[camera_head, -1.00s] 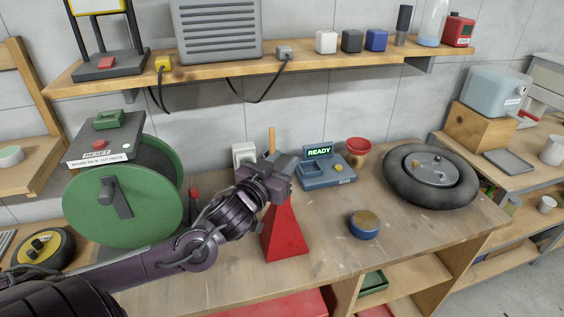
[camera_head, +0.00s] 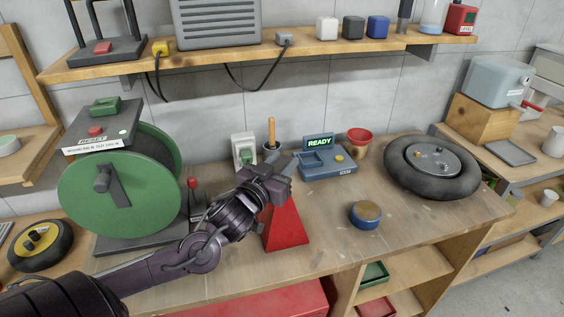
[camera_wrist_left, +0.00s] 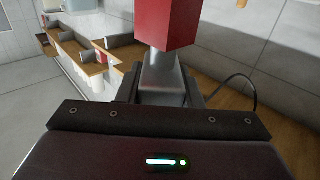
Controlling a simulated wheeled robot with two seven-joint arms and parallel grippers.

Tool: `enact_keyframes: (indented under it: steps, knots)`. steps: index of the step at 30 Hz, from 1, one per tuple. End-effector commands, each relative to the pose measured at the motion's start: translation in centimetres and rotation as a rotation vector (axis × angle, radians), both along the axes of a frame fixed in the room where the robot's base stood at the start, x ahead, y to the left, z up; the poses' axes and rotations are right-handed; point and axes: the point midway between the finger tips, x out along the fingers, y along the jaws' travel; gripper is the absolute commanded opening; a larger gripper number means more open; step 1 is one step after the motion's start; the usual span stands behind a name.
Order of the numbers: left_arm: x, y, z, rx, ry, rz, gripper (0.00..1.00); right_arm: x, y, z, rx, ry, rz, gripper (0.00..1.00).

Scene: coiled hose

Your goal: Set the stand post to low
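The red stand (camera_head: 286,224), a tapered pyramid, stands on the wooden workbench in the head view. My left gripper (camera_head: 282,172) is at its top and covers the post from the head camera. In the left wrist view a grey metal post (camera_wrist_left: 163,78) sits between the dark fingers, which lie close along both its sides and appear shut on it. A red block-shaped part (camera_wrist_left: 168,22) of the stand adjoins the post there. The post's full height is hidden in the head view. My right gripper is not in view.
A green hose reel (camera_head: 118,196) stands left of my left arm. A blue device reading READY (camera_head: 328,166), a blue round tin (camera_head: 365,214) and a black wheel (camera_head: 432,168) are on the workbench (camera_head: 335,235). The bench between stand and tin is clear.

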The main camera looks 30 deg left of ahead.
Motion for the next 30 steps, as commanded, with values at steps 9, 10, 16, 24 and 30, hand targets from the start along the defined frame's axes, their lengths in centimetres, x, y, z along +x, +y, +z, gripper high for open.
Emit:
enact_keyframes:
  steps: [9, 10, 16, 24, 30]
  knots:
    - [-0.1, -0.1, -0.7, 0.001, 0.015, -0.003, 0.54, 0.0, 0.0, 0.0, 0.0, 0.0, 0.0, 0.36]
    - [-0.1, -0.1, -0.7, 0.001, 0.015, -0.003, 0.54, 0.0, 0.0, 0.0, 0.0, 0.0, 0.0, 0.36]
    - [-0.5, -0.1, -0.7, 0.0, 0.014, -0.002, 0.54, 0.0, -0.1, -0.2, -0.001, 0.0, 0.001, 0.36]
    - [-3.6, -0.4, -1.0, -0.002, 0.018, -0.002, 0.54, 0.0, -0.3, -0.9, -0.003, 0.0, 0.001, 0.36]
    - [-6.1, -0.6, -0.9, -0.003, 0.019, -0.002, 0.54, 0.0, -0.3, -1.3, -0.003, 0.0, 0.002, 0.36]
